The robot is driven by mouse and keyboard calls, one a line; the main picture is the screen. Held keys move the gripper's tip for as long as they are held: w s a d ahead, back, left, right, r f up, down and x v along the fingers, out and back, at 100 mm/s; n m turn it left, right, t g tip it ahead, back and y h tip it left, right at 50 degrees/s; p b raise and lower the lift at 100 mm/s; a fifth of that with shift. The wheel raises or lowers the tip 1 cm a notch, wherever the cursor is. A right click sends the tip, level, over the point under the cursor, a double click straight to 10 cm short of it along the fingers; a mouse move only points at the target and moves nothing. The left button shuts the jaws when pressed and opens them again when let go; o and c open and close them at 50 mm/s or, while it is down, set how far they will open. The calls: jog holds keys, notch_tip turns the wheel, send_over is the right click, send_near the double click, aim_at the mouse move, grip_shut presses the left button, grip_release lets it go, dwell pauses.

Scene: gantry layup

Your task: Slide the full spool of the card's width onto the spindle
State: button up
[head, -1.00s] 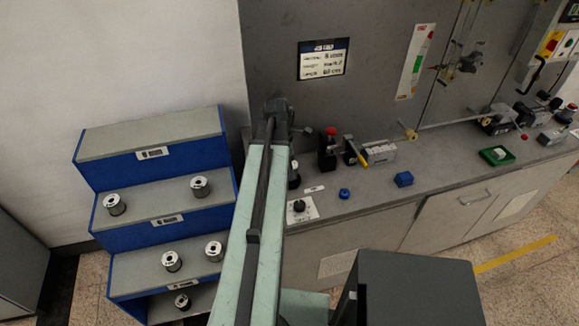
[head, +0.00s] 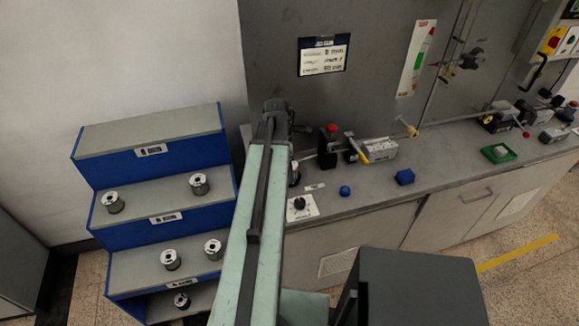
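A blue stepped rack (head: 182,156) with grey shelf tops stands at the left. Several silver spools stand on it: two on the middle step, left (head: 112,202) and right (head: 199,184); two on the step below, left (head: 171,259) and right (head: 213,249); one lower in front (head: 181,300). Their exact widths and fill cannot be read. A white card (head: 323,60) in a dark frame hangs on the grey machine wall; its text is too small to read surely. I cannot make out the spindle for certain. My arm rises through the middle; its gripper fingers do not show.
A grey bench (head: 450,170) runs right of my arm. It carries a red-topped black block (head: 328,146), a yellow-handled device (head: 357,149), a blue block (head: 404,177), a blue knob (head: 345,190), a green tray (head: 501,154) and a dial plate (head: 301,208). Floor shows at right.

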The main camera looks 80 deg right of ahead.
jog(key=r+p, duration=0.5)
jog(key=w+r+p, duration=0.1)
jog(key=r+p, duration=0.2)
jog(key=shift+a, duration=0.15)
jog(key=shift+f, duration=0.15)
jog(key=shift+w, duration=0.15)
